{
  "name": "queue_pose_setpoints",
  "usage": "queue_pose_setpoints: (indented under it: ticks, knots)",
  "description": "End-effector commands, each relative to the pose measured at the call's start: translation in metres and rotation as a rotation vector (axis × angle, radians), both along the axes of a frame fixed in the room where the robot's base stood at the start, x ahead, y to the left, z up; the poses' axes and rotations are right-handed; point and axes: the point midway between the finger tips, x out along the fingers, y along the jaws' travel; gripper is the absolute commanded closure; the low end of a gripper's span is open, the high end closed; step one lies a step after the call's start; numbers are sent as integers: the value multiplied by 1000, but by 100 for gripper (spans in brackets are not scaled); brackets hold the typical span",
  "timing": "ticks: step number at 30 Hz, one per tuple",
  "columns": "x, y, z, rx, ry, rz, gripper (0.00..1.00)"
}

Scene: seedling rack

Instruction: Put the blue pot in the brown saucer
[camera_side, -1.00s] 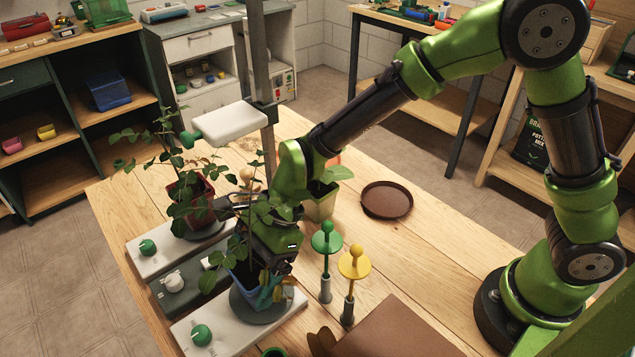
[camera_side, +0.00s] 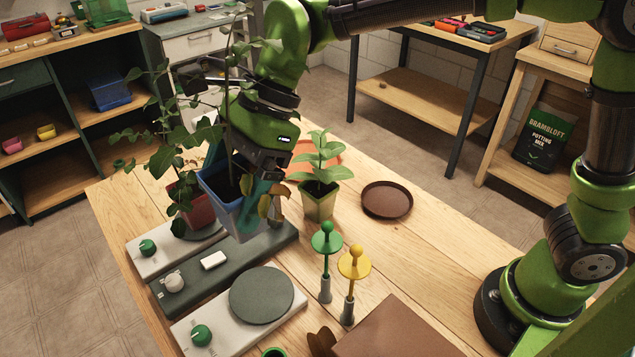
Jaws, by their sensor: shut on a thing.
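The blue pot (camera_side: 222,198) holds a tall leafy plant and hangs in the air above the grey control strip, left of the middle. My gripper (camera_side: 262,195) is shut on the pot's right side; foliage and the gripper hide part of the contact. The pot looks slightly tilted. The brown saucer (camera_side: 387,201) lies empty on the wooden table, to the right of the pot and gripper.
An olive pot with a plant (camera_side: 319,200) stands between my gripper and the saucer, with an orange saucer (camera_side: 325,153) behind. A red pot (camera_side: 190,208) is at left. Green (camera_side: 326,240) and yellow (camera_side: 353,262) stakes stand in front. Table right of the saucer is clear.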

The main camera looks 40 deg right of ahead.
Motion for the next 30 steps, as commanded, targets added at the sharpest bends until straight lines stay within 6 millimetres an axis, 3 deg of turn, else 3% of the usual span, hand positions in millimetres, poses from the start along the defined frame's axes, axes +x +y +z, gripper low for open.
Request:
queue_pose_setpoints:
  ticks: [5,12,22,26,30]
  knots:
    - [12,-23,38,4,-7,0,53]
    - [28,-78,86,2,-7,108,53]
    - [33,-145,142,-1,-4,274,53]
    - [35,-165,129,0,7,397,53]
    - [38,-185,85,2,12,593,53]
